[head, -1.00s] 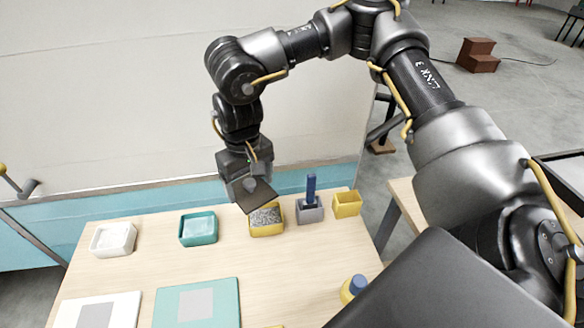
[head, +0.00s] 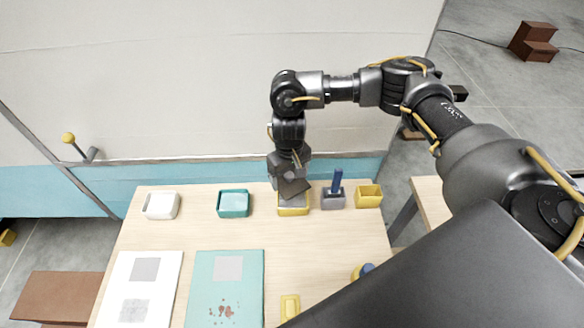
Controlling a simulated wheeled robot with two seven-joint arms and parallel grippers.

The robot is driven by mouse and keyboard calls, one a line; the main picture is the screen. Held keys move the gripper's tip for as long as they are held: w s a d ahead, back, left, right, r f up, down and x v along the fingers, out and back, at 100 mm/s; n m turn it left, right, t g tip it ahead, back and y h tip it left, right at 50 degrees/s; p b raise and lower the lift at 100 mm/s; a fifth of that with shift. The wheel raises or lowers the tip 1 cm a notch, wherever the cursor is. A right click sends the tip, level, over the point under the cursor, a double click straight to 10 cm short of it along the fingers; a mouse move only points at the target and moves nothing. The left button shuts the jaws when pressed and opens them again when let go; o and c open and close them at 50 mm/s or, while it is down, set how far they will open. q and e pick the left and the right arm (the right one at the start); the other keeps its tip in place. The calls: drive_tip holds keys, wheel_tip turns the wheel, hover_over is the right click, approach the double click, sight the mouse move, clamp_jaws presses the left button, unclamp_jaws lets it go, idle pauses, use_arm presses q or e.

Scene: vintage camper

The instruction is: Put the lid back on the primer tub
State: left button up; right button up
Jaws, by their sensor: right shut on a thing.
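My right gripper (head: 288,178) is shut on a thin dark grey lid (head: 294,189). The lid is tilted and sits over the back part of a yellow tub (head: 293,211) in the back row of the table. The lid and gripper hide much of that tub's opening; I cannot tell whether the lid touches the rim. No label shows which tub holds primer. A white tub (head: 161,216) and a teal tub (head: 233,213) stand open to the left. My left gripper is out of view.
Right of the yellow tub stand a grey holder (head: 333,203) with a blue upright handle (head: 338,181) and an open yellow box (head: 369,201). White (head: 119,290) and teal (head: 252,285) panels lie at the front of the wooden table (head: 190,237). A camper wall (head: 230,80) rises behind.

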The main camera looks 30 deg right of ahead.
sight(293, 183)
drive_tip(key=shift+s+d+f, duration=0.25)
drive_tip(key=shift+d+f, duration=0.15)
drive_tip(key=shift+f, duration=0.1)
drive_tip(key=shift+f, duration=0.1)
wheel_tip(293, 183, down, 5)
drive_tip(key=b, duration=0.5)
drive_tip(key=shift+r+b, duration=0.2)
drive_tip(key=shift+b, duration=0.2)
drive_tip(key=shift+f, duration=0.85)
drive_tip(key=shift+s+r+p, duration=0.1)
drive_tip(key=shift+s+p, duration=0.05)
drive_tip(key=shift+p, duration=0.95)
drive_tip(key=shift+f+p, duration=0.2)
drive_tip(key=shift+p, duration=0.3)
idle(1.1)
drive_tip(key=shift+p, duration=0.55)
